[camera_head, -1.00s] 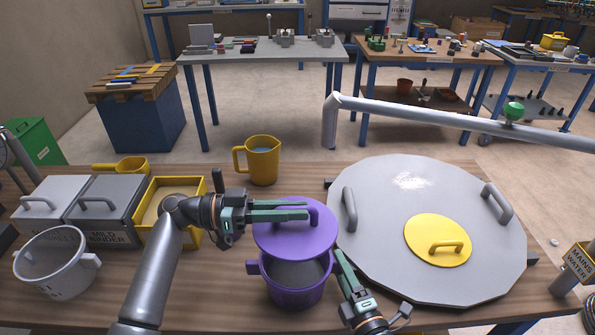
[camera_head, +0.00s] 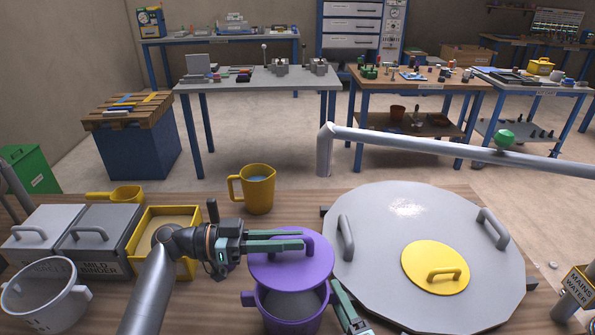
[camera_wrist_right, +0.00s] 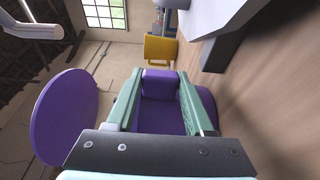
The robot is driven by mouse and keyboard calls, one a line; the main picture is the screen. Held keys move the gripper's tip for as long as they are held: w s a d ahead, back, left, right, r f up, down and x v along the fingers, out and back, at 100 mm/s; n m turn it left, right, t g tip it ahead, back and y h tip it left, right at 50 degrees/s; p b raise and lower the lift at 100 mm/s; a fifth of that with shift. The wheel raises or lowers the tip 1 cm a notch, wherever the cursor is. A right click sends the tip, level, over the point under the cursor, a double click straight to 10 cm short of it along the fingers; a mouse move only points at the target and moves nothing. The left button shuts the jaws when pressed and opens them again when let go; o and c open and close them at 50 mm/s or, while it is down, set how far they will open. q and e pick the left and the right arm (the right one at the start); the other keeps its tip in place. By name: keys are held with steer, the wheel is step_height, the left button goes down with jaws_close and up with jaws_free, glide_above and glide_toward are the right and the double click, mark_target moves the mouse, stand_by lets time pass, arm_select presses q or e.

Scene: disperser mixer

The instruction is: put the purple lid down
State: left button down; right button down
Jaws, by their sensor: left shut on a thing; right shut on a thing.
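The purple lid (camera_head: 275,268) is a round disc with a loop handle. My left gripper (camera_head: 300,240) is shut on its handle and holds it tilted above the rear of the purple pot (camera_head: 292,312). The pot stands on the wooden table and its mouth is partly uncovered. My right gripper (camera_head: 338,290) is at the pot's right side; in the right wrist view my right gripper (camera_wrist_right: 158,92) is shut on the pot's purple side handle (camera_wrist_right: 157,84). In that view the lid (camera_wrist_right: 64,117) hangs at the left, apart from the pot.
A large grey round cover (camera_head: 380,270) with a yellow hatch (camera_head: 420,262) lies right of the pot. A yellow jug (camera_head: 257,190) stands behind. Bins, including a yellow one (camera_head: 189,218), and a white colander (camera_head: 45,295) are at left. Bare table shows between bins and pot.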

arm_select(q)
steer(key=shift+f, duration=0.1)
step_height(320, 180, down, 10)
steer(key=shift+r, duration=0.25)
steer(key=c, duration=0.8)
jaws_free()
